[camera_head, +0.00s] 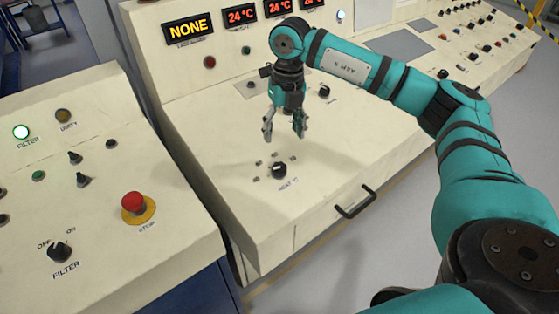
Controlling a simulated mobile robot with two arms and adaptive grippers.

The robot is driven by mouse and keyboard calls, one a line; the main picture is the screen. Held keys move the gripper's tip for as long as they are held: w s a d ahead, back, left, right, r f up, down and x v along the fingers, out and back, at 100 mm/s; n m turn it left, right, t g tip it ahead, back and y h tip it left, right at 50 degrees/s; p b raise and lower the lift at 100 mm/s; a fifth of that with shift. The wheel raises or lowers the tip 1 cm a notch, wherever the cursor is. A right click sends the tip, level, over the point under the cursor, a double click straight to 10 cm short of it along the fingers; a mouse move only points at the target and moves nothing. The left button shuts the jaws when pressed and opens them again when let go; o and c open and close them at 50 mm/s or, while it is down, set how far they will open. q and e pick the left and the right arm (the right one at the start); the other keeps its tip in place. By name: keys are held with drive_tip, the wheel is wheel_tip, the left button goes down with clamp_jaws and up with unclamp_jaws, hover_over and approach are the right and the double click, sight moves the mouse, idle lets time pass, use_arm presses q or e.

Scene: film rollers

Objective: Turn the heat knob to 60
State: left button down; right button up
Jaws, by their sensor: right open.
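The heat knob (279,170) is a small black knob on the sloped cream panel in the middle, with the label "HEAT °C" (288,184) just below it and several small marks around it. I cannot read the marks or tell its setting. My right gripper (284,137) hangs above and behind the knob, pointing down. Its two fingers are spread, empty and apart from the knob. My left gripper is not in view.
A second black knob (323,91) sits right of my gripper. Red displays (241,16) read 24 °C and a yellow one (188,28) reads NONE. The left console holds a red stop button (134,202) and a filter switch (60,252). A black handle (355,200) juts from the front.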

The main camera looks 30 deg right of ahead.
sight(280, 166)
drive_tip(key=f, duration=0.4)
drive_tip(key=f+p, duration=0.1)
drive_tip(key=f, duration=0.6)
drive_tip(key=shift+w+a+f, duration=0.25)
drive_tip(key=shift+a+f, duration=0.1)
drive_tip(key=shift+f, duration=0.05)
drive_tip(key=shift+c, duration=0.4)
drive_tip(key=c, duration=1.1)
